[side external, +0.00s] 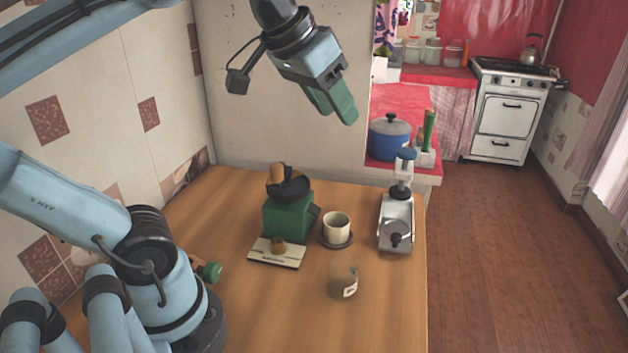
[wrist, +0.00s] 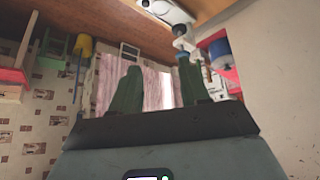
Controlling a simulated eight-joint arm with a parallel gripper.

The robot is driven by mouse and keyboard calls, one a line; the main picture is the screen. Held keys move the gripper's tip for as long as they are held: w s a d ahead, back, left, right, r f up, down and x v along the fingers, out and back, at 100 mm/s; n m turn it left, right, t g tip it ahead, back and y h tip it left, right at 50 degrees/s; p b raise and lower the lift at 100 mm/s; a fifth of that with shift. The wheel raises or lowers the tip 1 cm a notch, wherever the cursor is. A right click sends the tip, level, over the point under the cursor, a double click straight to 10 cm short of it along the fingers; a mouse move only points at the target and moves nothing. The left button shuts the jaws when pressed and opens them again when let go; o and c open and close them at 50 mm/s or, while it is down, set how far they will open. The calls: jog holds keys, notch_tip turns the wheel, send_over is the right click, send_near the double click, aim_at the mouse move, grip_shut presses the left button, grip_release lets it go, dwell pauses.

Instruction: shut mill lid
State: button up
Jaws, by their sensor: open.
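The mill, a green box (side external: 287,218) with a dark top part (side external: 291,188) and a wooden-looking knob (side external: 276,174), stands on the wooden counter in the side external view. The dark top part looks tilted, but I cannot tell exactly how far the lid is open. My gripper (side external: 338,108) hangs high above the counter, up and to the right of the mill, well apart from it. In the wrist view my gripper (wrist: 160,82) has its two green fingers spread with nothing between them. The mill is not recognisable in the wrist view.
A blue pot (side external: 388,140) stands behind on a red counter.

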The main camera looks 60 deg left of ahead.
jog(key=s+a+n+g+h, duration=0.3)
jog(key=a+n+g+h, duration=0.15)
jog(key=a+n, duration=1.85)
jog(key=shift+m+g, duration=0.25)
jog(key=shift+m, duration=0.65)
jog(key=x, duration=0.5)
jog(key=a+x, duration=0.1)
jog(key=x, duration=0.5)
jog(key=a+x, duration=0.1)
jog(key=x, duration=0.5)
jog(key=shift+s+f, duration=0.3)
jog(key=shift+f, duration=0.05)
